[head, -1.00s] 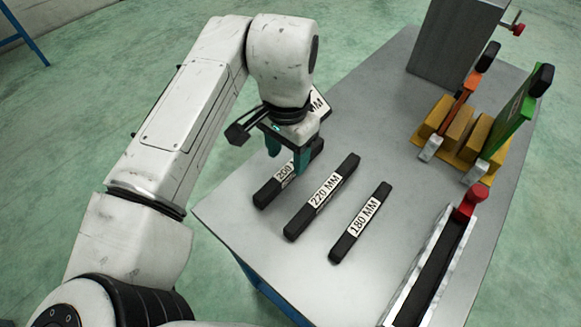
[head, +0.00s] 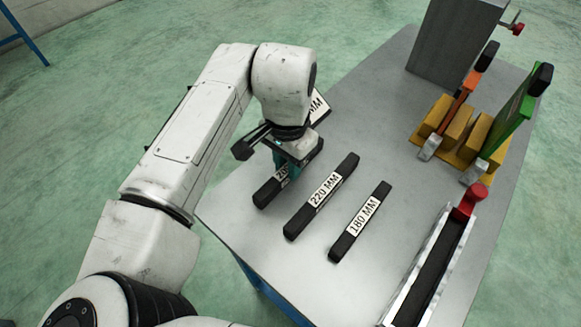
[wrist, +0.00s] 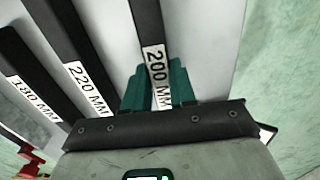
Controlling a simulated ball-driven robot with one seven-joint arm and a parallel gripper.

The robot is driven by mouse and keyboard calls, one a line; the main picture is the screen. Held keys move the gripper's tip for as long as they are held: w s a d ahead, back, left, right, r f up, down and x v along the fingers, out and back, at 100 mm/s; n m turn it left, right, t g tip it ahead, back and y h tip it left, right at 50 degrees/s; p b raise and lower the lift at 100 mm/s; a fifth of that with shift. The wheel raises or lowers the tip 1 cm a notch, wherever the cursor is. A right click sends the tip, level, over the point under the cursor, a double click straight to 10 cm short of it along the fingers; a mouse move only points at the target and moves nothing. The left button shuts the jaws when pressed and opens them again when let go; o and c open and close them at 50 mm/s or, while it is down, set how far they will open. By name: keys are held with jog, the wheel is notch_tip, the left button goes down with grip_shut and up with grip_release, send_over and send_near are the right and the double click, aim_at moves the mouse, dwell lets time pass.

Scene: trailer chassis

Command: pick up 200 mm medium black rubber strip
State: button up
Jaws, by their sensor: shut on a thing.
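The black rubber strip labelled 200 MM (head: 267,191) lies at the left end of a row on the grey table. My gripper (head: 286,174) is down over its middle, with teal fingers on either side. In the wrist view, the fingers (wrist: 158,85) are shut on the 200 mm strip (wrist: 148,28), across its white label. My gripper hides part of the strip in the head view. I cannot tell any gap between the strip and the table.
Strips labelled 220 MM (head: 321,197) and 180 MM (head: 360,222) lie close by to the right. A channel with a red handle (head: 434,255), yellow blocks with orange and green tools (head: 456,130), and a grey block (head: 455,40) stand farther right. The table (head: 385,130) is clear between.

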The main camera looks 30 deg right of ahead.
grip_shut()
